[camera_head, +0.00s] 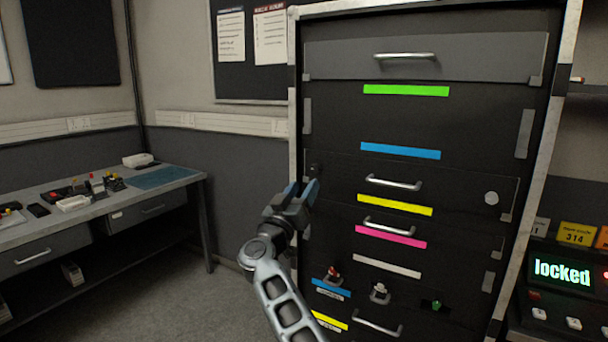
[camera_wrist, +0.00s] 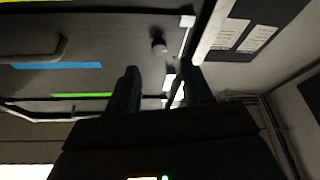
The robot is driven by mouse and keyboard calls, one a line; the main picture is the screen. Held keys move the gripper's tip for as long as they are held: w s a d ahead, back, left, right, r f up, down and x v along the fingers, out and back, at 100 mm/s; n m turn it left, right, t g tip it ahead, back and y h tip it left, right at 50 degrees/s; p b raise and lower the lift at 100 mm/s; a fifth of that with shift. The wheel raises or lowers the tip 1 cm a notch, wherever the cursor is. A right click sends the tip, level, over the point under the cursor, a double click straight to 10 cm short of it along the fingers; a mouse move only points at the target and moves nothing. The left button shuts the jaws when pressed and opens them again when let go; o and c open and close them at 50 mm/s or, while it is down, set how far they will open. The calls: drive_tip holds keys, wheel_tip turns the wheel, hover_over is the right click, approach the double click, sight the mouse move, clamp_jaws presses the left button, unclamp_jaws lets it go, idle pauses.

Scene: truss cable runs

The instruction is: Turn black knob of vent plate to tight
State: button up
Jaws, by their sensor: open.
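The vent plate (camera_head: 450,196) is a dark panel with a silver handle (camera_head: 394,183) and a yellow strip on its face. A small black knob (camera_head: 313,170) sits near its left edge, partly hidden by my gripper. In the wrist view the black knob (camera_wrist: 158,46) is a short dark cylinder standing out from the panel. My gripper (camera_head: 303,188) is by the rack's left post, close to the knob. In the wrist view my gripper (camera_wrist: 161,82) is open and empty, with the knob beyond its fingertips and apart from them. A pale round knob (camera_head: 491,198) is on the plate's right side.
The rack frame's left post (camera_head: 293,100) is close beside my gripper. Other panels have handles and coloured strips. Lower down are small valves (camera_head: 380,291). A workbench (camera_head: 95,200) stands left, and a lit "locked" display (camera_head: 562,272) is at right. Floor between is clear.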

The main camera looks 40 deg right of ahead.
sight(314, 170)
drive_tip(key=shift+x, duration=3.15)
drive_tip(key=shift+d, duration=0.1)
drive_tip(key=shift+c, duration=0.5)
clamp_jaws()
